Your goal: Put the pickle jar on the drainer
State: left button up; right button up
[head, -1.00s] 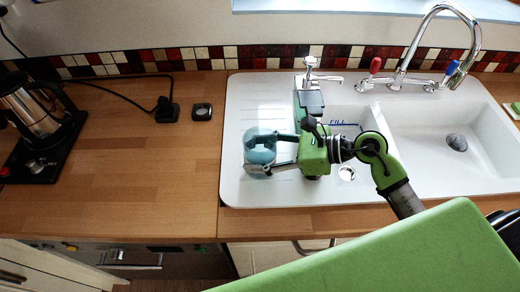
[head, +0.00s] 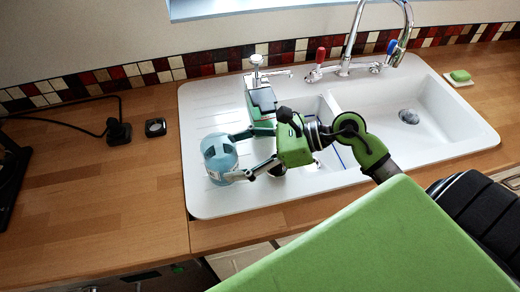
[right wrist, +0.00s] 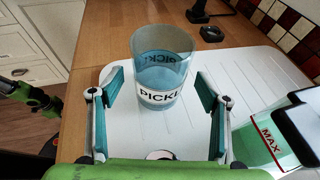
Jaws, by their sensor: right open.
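The pickle jar (head: 219,157) is a clear bluish glass with a white label reading "PICKL" in the right wrist view (right wrist: 160,75). It stands upright on the ribbed white drainer (head: 205,200), left of the sink bowls. My right gripper (head: 238,157) is open, its fingertips just right of the jar in the head view. In the right wrist view its two teal fingers (right wrist: 160,90) are spread wide, with the jar between and beyond them and gaps on both sides. A green and black part at that view's left edge may be my left gripper (right wrist: 30,95); its jaws are unclear.
A green-sided container (right wrist: 262,145) marked MAX stands close beside the right gripper. The tap (head: 350,45) rises behind the bowls. A soap dish (head: 458,80) is on the right counter. The wooden counter (head: 100,200) left of the drainer is mostly clear.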

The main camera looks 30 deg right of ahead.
jog(key=b+v, duration=0.1)
jog(key=v, duration=0.6)
jog(key=shift+s+d+r+b, duration=0.2)
jog(key=shift+d+b, duration=0.1)
jog(key=shift+b, duration=0.1)
